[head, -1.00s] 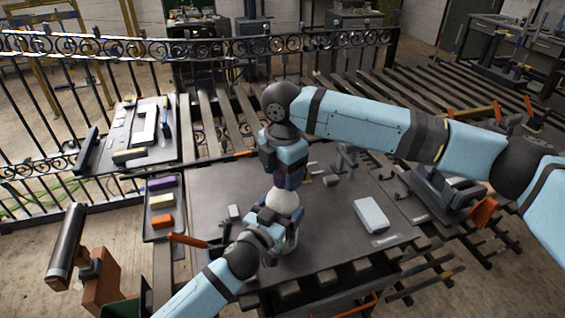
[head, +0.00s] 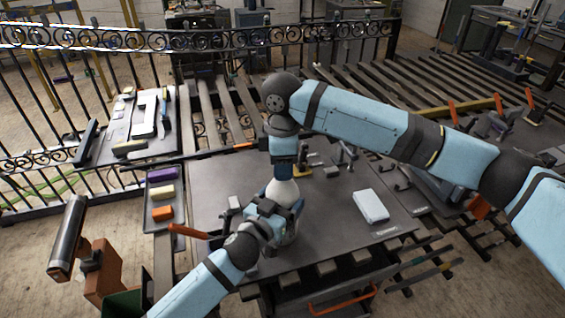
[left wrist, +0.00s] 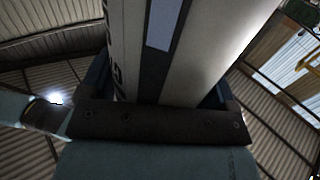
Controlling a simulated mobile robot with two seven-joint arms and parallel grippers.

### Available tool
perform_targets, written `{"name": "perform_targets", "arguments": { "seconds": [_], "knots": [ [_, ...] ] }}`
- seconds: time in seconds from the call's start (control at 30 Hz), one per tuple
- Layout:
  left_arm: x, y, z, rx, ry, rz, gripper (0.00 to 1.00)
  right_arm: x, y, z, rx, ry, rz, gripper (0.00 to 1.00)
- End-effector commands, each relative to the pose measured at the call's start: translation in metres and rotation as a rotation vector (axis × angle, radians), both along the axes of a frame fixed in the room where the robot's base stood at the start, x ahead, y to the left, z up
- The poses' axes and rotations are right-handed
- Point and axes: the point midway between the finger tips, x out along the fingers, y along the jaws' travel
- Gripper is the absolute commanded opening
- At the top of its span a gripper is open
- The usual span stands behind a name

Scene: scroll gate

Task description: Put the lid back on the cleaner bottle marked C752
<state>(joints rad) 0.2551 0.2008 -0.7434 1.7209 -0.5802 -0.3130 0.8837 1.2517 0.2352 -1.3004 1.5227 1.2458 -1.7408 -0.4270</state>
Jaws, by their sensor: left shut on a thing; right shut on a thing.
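The cleaner bottle (head: 283,191) has a white rounded shoulder and stands upright on the dark bench top. My left gripper (head: 278,212) is shut on its body. In the left wrist view, the pale bottle (left wrist: 205,60) rises between the fingers, with dark lettering partly visible on its left side; I cannot read the full mark. My right gripper (head: 284,172) points down directly over the bottle's top, shut on the lid. The lid is hidden by the fingers, and I cannot tell whether it touches the bottle neck.
A tray (head: 152,222) of purple, cream and orange blocks lies left. An orange-handled tool (head: 188,231) is beside my left gripper. A white box (head: 370,206) lies right on the bench top (head: 335,225). Clamps and small metal parts (head: 345,157) stand behind. A scroll gate (head: 130,42) crosses the back.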

Motion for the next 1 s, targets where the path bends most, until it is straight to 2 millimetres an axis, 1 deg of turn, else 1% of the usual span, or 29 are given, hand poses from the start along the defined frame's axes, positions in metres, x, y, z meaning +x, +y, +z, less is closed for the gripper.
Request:
{"name": "perform_targets", "arguments": {
  "seconds": [0.03, 0.2, 0.33, 0.47, 0.5, 0.57, 0.6, 0.63, 0.87, 1.0],
  "knots": [
    [0.0001, 0.0003, -0.0012, -0.001, 0.003, 0.001, 0.16, -0.0014, 0.001, -0.0016, 0.003, 0.004, -0.109, 0.13],
    [0.0001, 0.0004, -0.0012, -0.001, 0.004, 0.001, 0.16, -0.0014, 0.0008, -0.0019, 0.001, 0.004, -0.501, 0.13],
    [0.0002, 0.0005, -0.0012, -0.001, 0.004, 0.001, 0.16, -0.0012, 0.0009, -0.0014, 0.002, 0.002, -0.724, 0.13],
    [0.0002, 0.0005, -0.0012, -0.001, 0.004, 0.001, 0.16, -0.0007, 0.0004, -0.0008, 0.001, 0.0, -0.722, 0.13],
    [0.0003, 0.0004, -0.0012, -0.001, 0.004, 0.001, 0.16, -0.0007, 0.0004, -0.0009, 0.001, 0.0, -0.721, 0.43],
    [0.0003, 0.0004, -0.0012, -0.001, 0.004, 0.001, 0.16, -0.0007, 0.0004, -0.0009, 0.001, 0.0, -0.72, 0.57],
    [0.0002, 0.0003, -0.0012, -0.001, 0.004, 0.001, 0.16, -0.0007, 0.0003, -0.0009, 0.001, 0.0, -0.72, 0.66],
    [0.0002, 0.0003, -0.0012, 0.0, 0.004, 0.001, 0.16, -0.0007, 0.0003, -0.0008, 0.001, 0.0, -0.72, 0.71],
    [0.0, 0.0002, -0.0012, -0.001, 0.003, 0.001, 0.16, -0.0004, 0.0002, -0.0006, 0.001, -0.001, -0.719, 0.71],
    [0.0, 0.0002, -0.0011, 0.0, 0.002, 0.001, 0.16, -0.0002, 0.0004, 0.0067, 0.002, -0.002, -0.719, 0.71]
  ]
}}
